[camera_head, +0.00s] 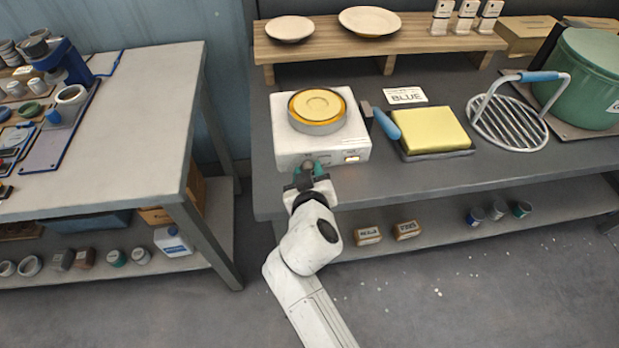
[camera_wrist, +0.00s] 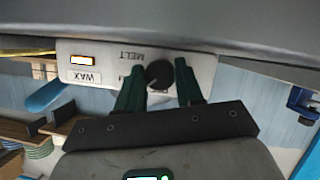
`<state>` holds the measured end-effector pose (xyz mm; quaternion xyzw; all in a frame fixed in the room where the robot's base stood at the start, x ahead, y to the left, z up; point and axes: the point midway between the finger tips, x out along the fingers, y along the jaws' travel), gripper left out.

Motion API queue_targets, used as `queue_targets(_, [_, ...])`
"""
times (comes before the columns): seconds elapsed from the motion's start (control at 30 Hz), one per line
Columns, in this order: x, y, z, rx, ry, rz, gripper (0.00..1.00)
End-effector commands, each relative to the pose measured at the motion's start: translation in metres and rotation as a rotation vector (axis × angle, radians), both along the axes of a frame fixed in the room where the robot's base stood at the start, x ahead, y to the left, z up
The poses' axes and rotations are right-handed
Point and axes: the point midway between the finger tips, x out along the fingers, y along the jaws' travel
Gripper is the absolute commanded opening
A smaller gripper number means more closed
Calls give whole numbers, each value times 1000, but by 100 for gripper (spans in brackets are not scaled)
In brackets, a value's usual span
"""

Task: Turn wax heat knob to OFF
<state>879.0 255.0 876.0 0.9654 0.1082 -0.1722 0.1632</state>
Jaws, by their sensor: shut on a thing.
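The white wax heater (camera_head: 290,145) stands at the left end of the grey bench, with a round yellow pan (camera_head: 317,106) on top. Its dark round knob (camera_wrist: 158,74) is on the front panel, which appears upside down in the wrist view. The labels MELT and WAX and a lit orange switch (camera_wrist: 82,61) are beside the knob. My gripper (camera_head: 308,169) is at the heater's front face. In the wrist view its two green fingers (camera_wrist: 157,82) are on either side of the knob, shut on it. The OFF mark and the pointer's exact direction cannot be made out.
A blue-handled tool (camera_head: 385,123) and a yellow block on a tray (camera_head: 431,130) lie right of the heater. A wire rack (camera_head: 510,125) and green pot (camera_head: 585,78) stand farther right. A wooden shelf (camera_head: 340,47) is behind. Another table (camera_head: 150,110) is at left.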

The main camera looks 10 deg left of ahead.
Motion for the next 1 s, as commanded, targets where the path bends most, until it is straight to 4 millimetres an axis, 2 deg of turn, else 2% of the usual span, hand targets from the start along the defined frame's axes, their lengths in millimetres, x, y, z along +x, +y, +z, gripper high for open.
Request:
queue_targets(0.3, [0,1,-1,-103,-30,2,6])
queue_targets(0.8, [0,2,0,-120,-35,2,6])
queue_targets(0.83, [0,2,0,-120,-35,2,39])
queue_targets(0.9, [0,1,0,-119,-35,2,46])
queue_targets(1.0, [0,1,0,-119,-35,2,46])
